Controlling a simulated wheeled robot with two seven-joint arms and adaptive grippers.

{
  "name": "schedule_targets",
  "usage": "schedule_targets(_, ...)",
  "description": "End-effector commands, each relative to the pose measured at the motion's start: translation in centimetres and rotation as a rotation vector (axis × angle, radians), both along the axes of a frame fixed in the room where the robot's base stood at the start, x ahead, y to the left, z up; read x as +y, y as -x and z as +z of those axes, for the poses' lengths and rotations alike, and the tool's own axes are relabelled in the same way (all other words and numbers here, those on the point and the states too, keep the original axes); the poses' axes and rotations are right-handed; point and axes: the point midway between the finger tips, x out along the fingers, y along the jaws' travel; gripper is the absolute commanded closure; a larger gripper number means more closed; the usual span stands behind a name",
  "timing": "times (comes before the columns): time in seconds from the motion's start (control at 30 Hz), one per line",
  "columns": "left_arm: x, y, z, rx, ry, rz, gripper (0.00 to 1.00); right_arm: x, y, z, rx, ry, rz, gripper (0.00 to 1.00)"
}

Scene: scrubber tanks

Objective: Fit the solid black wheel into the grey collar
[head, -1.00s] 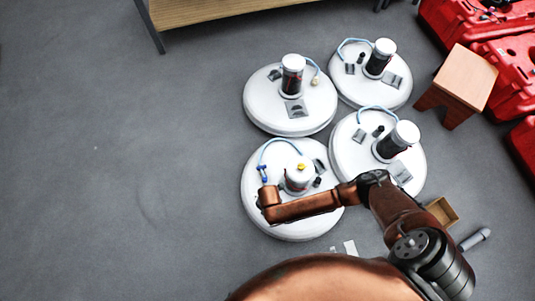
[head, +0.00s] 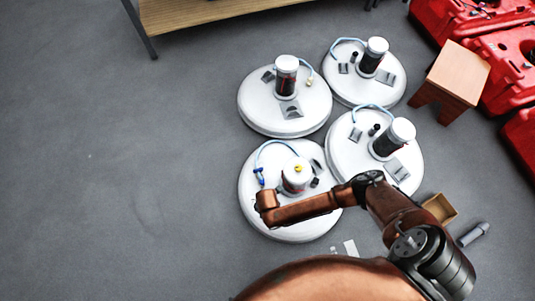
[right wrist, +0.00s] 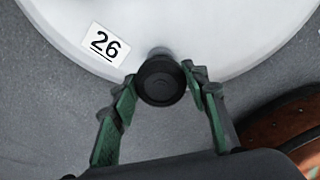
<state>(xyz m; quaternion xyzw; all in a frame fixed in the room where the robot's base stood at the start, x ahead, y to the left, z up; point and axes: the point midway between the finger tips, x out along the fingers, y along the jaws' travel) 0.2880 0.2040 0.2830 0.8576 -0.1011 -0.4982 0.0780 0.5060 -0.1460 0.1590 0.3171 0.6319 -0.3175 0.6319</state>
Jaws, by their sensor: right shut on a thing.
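The solid black wheel (right wrist: 160,86) is between the green-padded fingers of my right gripper (right wrist: 160,75) in the right wrist view. The gripper is shut on it. The wheel is at the edge of a white round tank (right wrist: 210,30) bearing a "26" label. A dark grey part (right wrist: 159,53) shows just behind the wheel at the tank's rim; it may be the grey collar, mostly hidden by the wheel. I cannot tell whether the wheel is seated in it. In the head view my right wrist covers the gripper and wheel at the near-left tank (head: 290,232). My left gripper is not in view.
Three more white tanks (head: 258,118) with upright canisters stand close behind and to the right. A wooden stool (head: 455,75), red cases (head: 515,55), an open box (head: 440,208) and a grey cylinder (head: 474,235) are at the right. The floor at left is clear.

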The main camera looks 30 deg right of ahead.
Motion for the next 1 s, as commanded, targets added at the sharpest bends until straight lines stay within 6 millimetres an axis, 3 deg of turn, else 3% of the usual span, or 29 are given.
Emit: schedule_targets(1.0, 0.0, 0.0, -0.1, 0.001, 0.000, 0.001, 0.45, -0.1, -0.1, -1.2, 0.000, 0.000, 0.001, 0.83)
